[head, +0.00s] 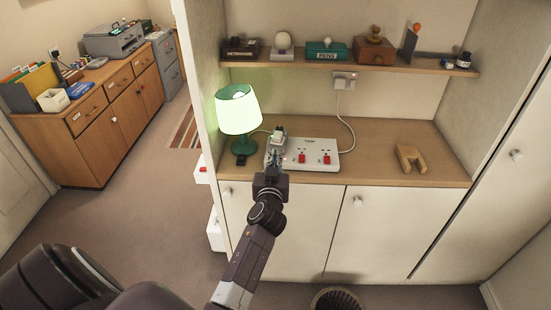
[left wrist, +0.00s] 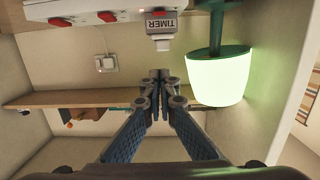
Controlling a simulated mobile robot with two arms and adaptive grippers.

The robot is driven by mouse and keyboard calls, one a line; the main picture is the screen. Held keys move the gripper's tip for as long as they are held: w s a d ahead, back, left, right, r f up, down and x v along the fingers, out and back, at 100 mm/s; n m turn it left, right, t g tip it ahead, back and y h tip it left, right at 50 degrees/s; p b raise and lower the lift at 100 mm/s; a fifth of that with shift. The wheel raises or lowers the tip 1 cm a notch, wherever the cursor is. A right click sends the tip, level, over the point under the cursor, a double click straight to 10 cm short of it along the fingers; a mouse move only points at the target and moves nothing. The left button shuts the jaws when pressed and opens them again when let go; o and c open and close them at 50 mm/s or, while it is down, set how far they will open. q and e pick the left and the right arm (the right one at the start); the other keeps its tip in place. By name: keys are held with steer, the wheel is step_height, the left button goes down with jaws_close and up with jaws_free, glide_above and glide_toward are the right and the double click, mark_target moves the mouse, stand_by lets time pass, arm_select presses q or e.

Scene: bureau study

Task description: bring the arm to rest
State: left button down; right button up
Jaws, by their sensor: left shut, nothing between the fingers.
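My left gripper (head: 274,158) reaches from below to the front of the bureau niche. It is shut and empty, and its closed fingertips also show in the left wrist view (left wrist: 160,76). A white multi-socket block (head: 315,155) with red switches lies on the counter just beyond it. A grey plug-in piece marked TIMER (left wrist: 160,28) sits at this block, apart from the fingertips in the left wrist view. A lit green lamp (head: 238,112) stands left of the gripper; its shade (left wrist: 216,78) is close beside the fingers in the left wrist view. My right gripper is not in view.
A shelf (head: 420,66) with boxes and stamps runs above the counter. A wooden notched block (head: 411,158) lies on the counter at right. A wall socket (head: 344,80) has a cable. Below are white cabinet doors (head: 375,225) and a dark basket (head: 337,299). Open floor lies left.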

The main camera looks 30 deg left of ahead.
arm_select(q)
steer(key=shift+f, duration=0.1)
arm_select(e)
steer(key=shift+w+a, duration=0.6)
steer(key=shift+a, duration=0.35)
